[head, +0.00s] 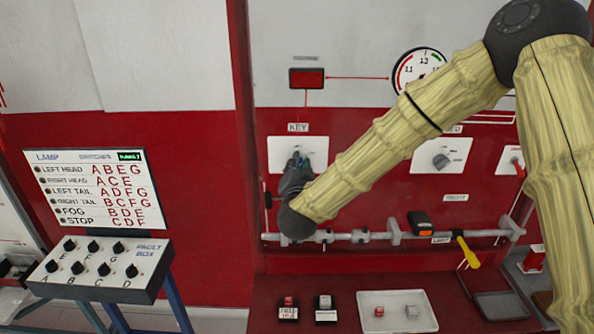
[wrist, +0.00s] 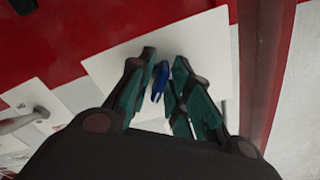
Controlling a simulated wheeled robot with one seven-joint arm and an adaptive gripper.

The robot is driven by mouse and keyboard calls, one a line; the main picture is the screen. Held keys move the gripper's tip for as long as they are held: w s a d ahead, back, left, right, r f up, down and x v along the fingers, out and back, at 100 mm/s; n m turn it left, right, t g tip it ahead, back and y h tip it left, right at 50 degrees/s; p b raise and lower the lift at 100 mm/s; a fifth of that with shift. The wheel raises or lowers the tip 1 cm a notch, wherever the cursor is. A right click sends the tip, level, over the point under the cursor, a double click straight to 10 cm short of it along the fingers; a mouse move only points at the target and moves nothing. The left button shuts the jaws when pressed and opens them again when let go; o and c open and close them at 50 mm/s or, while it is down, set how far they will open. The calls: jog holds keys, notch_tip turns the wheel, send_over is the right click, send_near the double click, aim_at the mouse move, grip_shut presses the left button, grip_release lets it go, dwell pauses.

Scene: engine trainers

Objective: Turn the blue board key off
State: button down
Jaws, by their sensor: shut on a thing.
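The blue board key (wrist: 159,81) stands out from a white panel in the wrist view. My gripper (wrist: 159,88) has its dark green fingers on either side of the key and is shut on it. In the head view my gripper (head: 296,163) reaches the white panel (head: 318,145) under the KEY label (head: 298,128). The key itself is hidden there behind the fingers. The exact angle of the key is hard to tell.
A grey rail (head: 360,237) with fittings runs below the panel. A second panel with a grey knob (head: 441,160) is to the right. The fault box (head: 100,270) and lamp chart (head: 95,190) stand at the left. A dark red lamp (head: 306,78) is above the key panel.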

jog(key=n+b, duration=0.1)
jog(key=n, duration=0.3)
jog(key=shift+s+f+n+b, duration=0.1)
jog(key=shift+f+n+b, duration=0.05)
jog(key=shift+n+b, duration=0.55)
jog(key=shift+n, duration=1)
jog(key=shift+f, duration=0.1)
jog(key=c, duration=1.7)
grip_release()
jog(key=shift+o, duration=0.5)
jog(key=s, duration=1.2)
jog(key=shift+d, duration=0.1)
